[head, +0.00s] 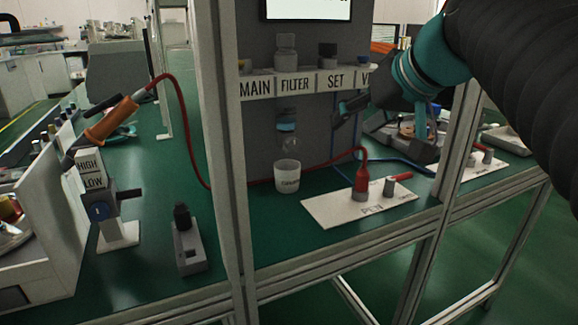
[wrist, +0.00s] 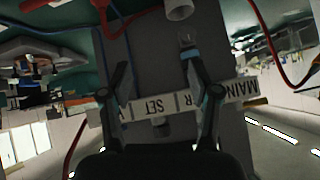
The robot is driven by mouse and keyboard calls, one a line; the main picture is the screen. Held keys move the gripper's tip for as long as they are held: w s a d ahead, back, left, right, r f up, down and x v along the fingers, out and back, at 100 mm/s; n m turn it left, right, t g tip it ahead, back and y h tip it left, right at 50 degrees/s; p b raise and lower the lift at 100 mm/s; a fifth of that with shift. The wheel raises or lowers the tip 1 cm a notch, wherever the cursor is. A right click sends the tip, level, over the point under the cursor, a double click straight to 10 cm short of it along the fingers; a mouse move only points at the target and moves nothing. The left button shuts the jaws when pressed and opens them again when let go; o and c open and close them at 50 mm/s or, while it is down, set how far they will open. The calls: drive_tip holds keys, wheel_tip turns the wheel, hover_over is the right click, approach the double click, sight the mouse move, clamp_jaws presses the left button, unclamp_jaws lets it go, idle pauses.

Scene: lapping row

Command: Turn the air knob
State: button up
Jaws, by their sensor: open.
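Several small fittings line a grey panel above a white label strip (head: 308,83) reading MAIN, FILTER, SET and a partly hidden label starting with V. A dark knob (head: 327,54) stands above SET, and a grey knob-like fitting (head: 285,48) stands above FILTER. No label reads "air", so I cannot tell which is the air knob. My gripper (head: 385,132) is open and empty, in front of the panel to the right of SET, covering part of the strip. In the wrist view its spread fingers (wrist: 156,68) frame the upside-down strip; a knob (wrist: 158,131) shows near SET.
A white cup (head: 287,176) stands below the panel. A red hose (head: 184,112) runs to an orange-handled tool (head: 108,120). A white plate (head: 320,210) with red-handled fittings lies at right. A HIGH/LOW stand (head: 118,230) is at left. Frame posts (head: 228,170) stand close in front.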

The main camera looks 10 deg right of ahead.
drive_tip(key=s+a+f+m+g+h+p, duration=0.1)
drive_tip(key=s+f, duration=0.5)
drive_tip(key=f, duration=0.4)
drive_tip(key=shift+a+f+g+h, duration=0.2)
drive_tip(key=shift+g+h, duration=0.1)
drive_tip(key=shift+g, duration=0.1)
